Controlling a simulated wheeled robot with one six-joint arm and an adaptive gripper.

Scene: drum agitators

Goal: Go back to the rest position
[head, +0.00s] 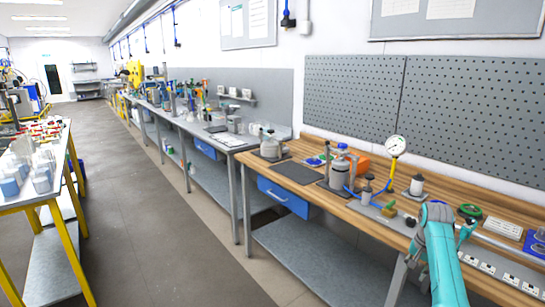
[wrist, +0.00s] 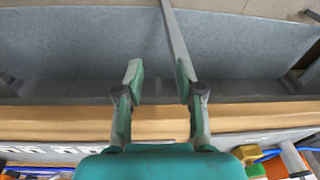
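My gripper (wrist: 160,75) is open in the wrist view, with its two fingers apart and nothing between them. Beyond the fingers are the wooden bench edge and the grey lower shelf (wrist: 80,45). In the head view my teal arm reaches in from the lower right, over the front of the wooden bench (head: 470,200). The fingers are hard to make out there.
A blue drawer (head: 283,197) hangs below. The aisle floor (head: 165,220) at left is clear.

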